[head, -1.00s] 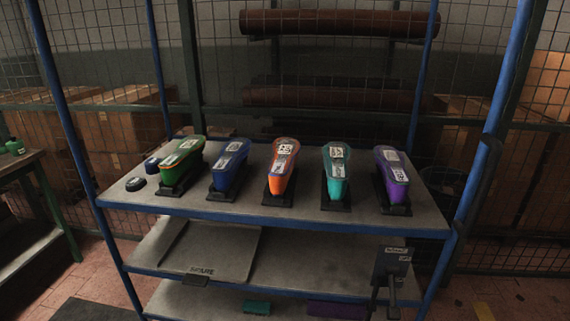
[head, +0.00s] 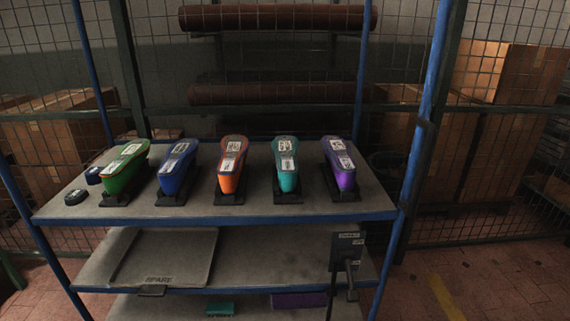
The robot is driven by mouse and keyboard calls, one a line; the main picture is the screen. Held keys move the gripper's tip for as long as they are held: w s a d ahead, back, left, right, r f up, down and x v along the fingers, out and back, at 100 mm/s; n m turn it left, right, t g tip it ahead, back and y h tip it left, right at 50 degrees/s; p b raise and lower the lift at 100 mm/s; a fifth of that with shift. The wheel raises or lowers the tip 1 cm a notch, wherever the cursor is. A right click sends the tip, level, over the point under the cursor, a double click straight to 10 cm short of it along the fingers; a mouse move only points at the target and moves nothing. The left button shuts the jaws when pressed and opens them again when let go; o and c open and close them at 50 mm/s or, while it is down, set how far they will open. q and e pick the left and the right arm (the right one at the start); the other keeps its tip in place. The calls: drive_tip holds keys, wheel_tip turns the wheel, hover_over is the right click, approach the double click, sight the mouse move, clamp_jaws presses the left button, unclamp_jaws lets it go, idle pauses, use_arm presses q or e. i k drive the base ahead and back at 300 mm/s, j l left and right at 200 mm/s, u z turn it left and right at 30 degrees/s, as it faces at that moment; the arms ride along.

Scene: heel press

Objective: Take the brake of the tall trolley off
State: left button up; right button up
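A tall trolley (head: 220,219) with blue posts and grey shelves stands in front of me in the head view. Its top shelf carries several shoe-like lasts on black stands: green (head: 122,178), blue (head: 175,172), orange (head: 230,180), teal (head: 286,177) and purple (head: 343,178). A dark box with a small label plate and a lever (head: 347,260) is at the right of its middle shelf; the label is too small to read. I cannot tell whether this is the brake. The wheels are out of view. Neither gripper is in view.
A grey panel marked SPARE (head: 165,258) lies on the middle shelf. Open tiled floor (head: 490,270) lies to the right.

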sight(352, 294)
drive_tip(key=u, duration=0.6)
drive_tip(key=l+u, duration=1)
drive_tip(key=k+l+u, duration=0.2)
drive_tip(key=u, duration=0.3)
drive_tip(key=k+l+u, duration=0.2)
drive_tip(key=l+u, duration=0.3)
drive_tip(key=k+l+u, duration=0.2)
drive_tip(key=u, duration=0.25)
drive_tip(key=k+l+u, duration=0.15)
drive_tip(key=k+u, duration=0.2)
drive_tip(key=u, duration=0.15)
drive_tip(key=k+l+u, duration=0.2)
drive_tip(key=k, duration=0.35)
drive_tip(key=k+u, duration=0.25)
drive_tip(key=k, duration=0.25)
drive_tip(key=k+z, duration=0.3)
drive_tip(key=k, duration=0.45)
drive_tip(key=k+l+z, duration=0.1)
drive_tip(key=k+z, duration=0.25)
drive_tip(key=k, duration=0.35)
drive_tip(key=k+l+z, duration=0.15)
drive_tip(key=l+z, duration=0.2)
drive_tip(key=k+l, duration=0.05)
drive_tip(key=l, duration=0.05)
